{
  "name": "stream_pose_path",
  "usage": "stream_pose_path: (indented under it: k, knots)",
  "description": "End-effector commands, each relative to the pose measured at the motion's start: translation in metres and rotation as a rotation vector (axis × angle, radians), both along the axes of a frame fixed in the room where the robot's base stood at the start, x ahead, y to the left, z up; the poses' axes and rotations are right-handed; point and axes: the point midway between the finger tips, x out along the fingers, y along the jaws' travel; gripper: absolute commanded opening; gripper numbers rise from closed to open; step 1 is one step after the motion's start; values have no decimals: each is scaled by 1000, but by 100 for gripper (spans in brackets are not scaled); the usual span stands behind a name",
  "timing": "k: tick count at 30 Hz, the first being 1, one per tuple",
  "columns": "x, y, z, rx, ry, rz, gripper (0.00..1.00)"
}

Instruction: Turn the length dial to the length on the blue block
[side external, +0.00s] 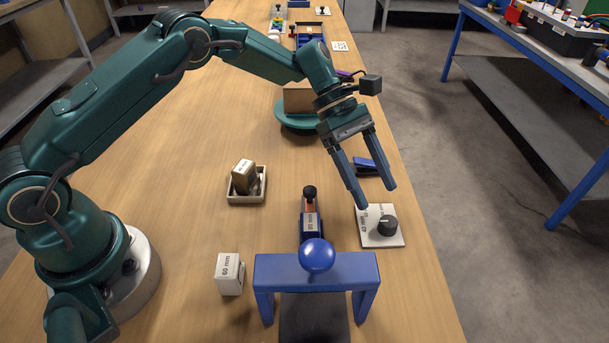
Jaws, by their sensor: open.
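The length dial is a black round knob (387,225) on a white plate (370,238) at the right edge of the wooden table. Its plate carries small markings, too small to read. My gripper (376,197) is open and empty, its fingers pointing down just above and behind the dial, apart from the knob. A dark blue piece with a pale label (311,222) stands left of the dial; the label seems to read 80 mm. I cannot tell if this is the blue block. A white block (229,274) at the front left reads 60 mm.
A blue frame with a ball handle (317,256) stands at the front. A tray (246,197) holds a brown labelled block (243,174). A small blue tool (370,166) lies behind the dial. A green turntable (300,122) with a box stands farther back.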

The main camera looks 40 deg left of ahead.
Motion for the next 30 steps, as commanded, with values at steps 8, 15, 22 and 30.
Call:
stream_pose_path:
  k: [8, 15, 22, 30]
  knots:
    - [-6, -22, -25, 2, 7, -4, 68]
    - [-7, -34, -37, 3, 4, -3, 68]
    - [-7, -35, -37, 2, 2, -1, 68]
    - [-7, -35, -37, 3, 3, -2, 0]
